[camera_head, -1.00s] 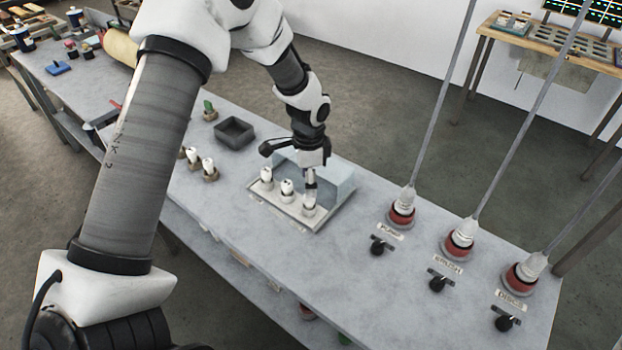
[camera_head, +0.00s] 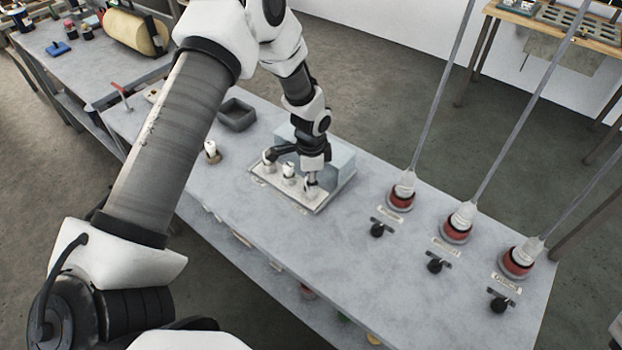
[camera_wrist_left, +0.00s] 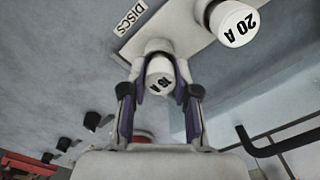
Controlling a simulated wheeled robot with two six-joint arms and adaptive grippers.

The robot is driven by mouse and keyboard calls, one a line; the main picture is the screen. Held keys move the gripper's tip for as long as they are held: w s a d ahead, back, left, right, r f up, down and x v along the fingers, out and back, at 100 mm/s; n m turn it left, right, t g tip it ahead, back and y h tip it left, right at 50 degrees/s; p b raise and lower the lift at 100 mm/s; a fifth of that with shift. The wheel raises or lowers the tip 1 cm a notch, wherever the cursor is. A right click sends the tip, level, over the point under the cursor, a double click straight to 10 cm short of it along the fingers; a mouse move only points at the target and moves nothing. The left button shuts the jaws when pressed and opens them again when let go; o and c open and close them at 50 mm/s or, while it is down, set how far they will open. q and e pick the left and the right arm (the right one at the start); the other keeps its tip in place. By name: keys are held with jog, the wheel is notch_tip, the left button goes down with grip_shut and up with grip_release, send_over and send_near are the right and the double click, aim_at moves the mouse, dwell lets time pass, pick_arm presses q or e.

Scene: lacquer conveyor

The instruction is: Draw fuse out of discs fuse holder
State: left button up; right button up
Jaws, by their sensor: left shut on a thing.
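A white fuse (camera_wrist_left: 160,76), its end marked with a partly hidden number, is between the fingers of my left gripper (camera_wrist_left: 160,103), beside the DISCS label (camera_wrist_left: 130,17). My left gripper (camera_head: 311,188) is shut on this fuse at the right end of the fuse board (camera_head: 322,204). The fuse's lower end is still at its holder on the board; I cannot tell how deep it sits. Another fuse marked 20 A (camera_wrist_left: 235,25) stands beside it. In the head view, the middle fuse (camera_head: 288,170) shows, and the leftmost one is partly behind my gripper. My right gripper is not in view.
A translucent box (camera_head: 343,163) stands right behind the board. A dark open tray (camera_head: 237,115) and a spare fuse (camera_head: 211,150) are to the left. Three red-based lamps (camera_head: 401,195) with switches (camera_head: 377,230) stand to the right. The front table surface is clear.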

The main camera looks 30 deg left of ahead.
pick_arm(q)
grip_shut()
jog(key=shift+r+p, duration=2.35)
jog(key=shift+r, duration=0.65)
notch_tip(320, 180, up, 3)
jog(key=shift+r+p, duration=0.1)
jog(key=shift+p, duration=1.15)
